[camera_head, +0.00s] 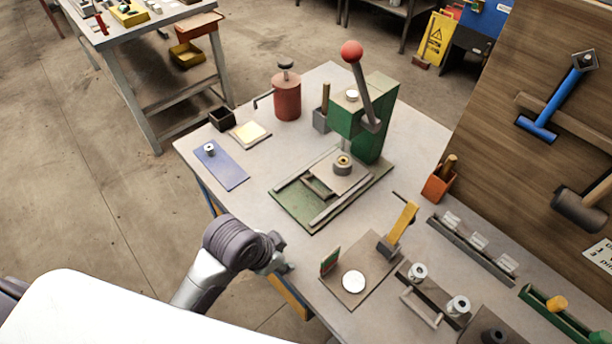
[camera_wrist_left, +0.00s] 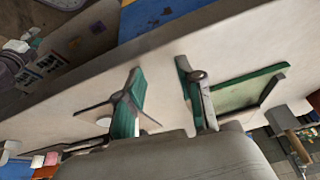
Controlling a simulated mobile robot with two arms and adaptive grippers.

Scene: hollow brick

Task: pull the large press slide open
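The large press (camera_head: 368,130) is green, with a red-ball lever, and stands at the back of the workbench. Its slide (camera_head: 352,182) is a flat grey-brown plate between two rails on a green base (camera_head: 291,199). A round metal piece (camera_head: 342,163) sits on the slide, and a rectangular pull handle (camera_head: 318,187) is at its front. My left gripper (camera_head: 283,268) is at the bench's front edge, apart from the handle and nearer to me. In the left wrist view its two fingers (camera_wrist_left: 163,92) are spread with nothing between them. My right gripper is not in view.
A blue mat (camera_head: 224,172) and a red canister (camera_head: 286,97) are left of the press. A plate with a yellow-handled lever (camera_head: 400,228) and white disc (camera_head: 353,281) lies right of my left gripper. A tool board (camera_head: 540,75) stands at right. Bench space before the press base is clear.

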